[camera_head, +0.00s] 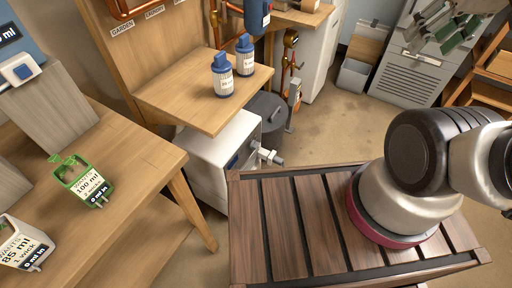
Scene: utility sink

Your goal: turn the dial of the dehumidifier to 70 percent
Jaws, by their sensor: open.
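No dial marked in percent can be read in this view. A white box-shaped unit (212,165) stands on the floor under the wooden shelf. It may be the dehumidifier, but I cannot tell. Its right-hand face is seen at a steep angle, with a dark blue patch and a pale metallic knob-like part (268,156) sticking out towards the right. My gripper is out of view. Only my arm's base and lower links show at the right, on a dark slatted wooden top.
A wooden table (130,150) at left holds a green pot (82,181) and a white pot (24,243), both labelled. Two blue-capped bottles (222,76) (244,57) stand on the wooden shelf (170,100). A dark bin (268,112) stands behind the white unit. Floor (350,125) beyond is clear.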

